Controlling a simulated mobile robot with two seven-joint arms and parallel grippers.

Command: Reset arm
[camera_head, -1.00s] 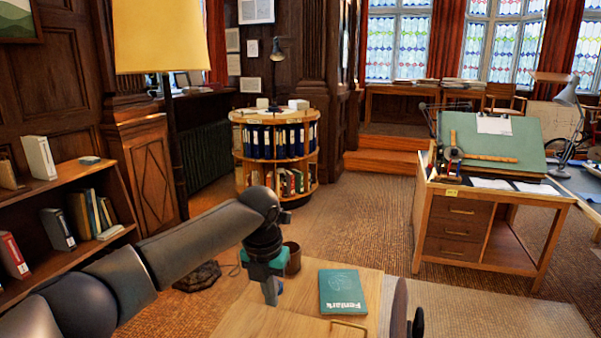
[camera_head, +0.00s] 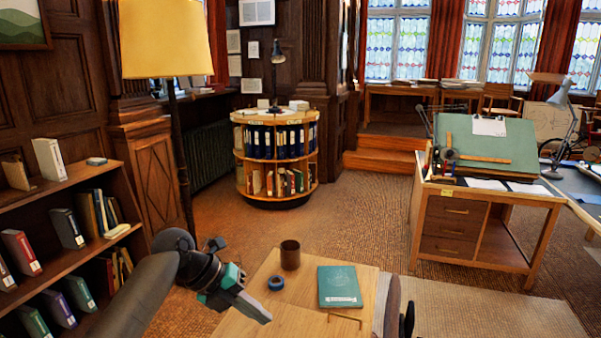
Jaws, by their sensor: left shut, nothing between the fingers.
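My left gripper (camera_head: 254,305) is over the left edge of the near wooden table (camera_head: 270,325). It is shut and empty, with its fingers pointing down to the right. My left arm comes in from the bottom left. My right gripper is not in view.
On the near table are a brown cup (camera_head: 290,255), a roll of blue tape (camera_head: 276,283), a green book (camera_head: 339,286) and a thin brass-coloured bar (camera_head: 345,319). A bookshelf (camera_head: 75,254) stands at the left, near my arm. A drafting desk (camera_head: 462,222) stands at the right. Carpet between is clear.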

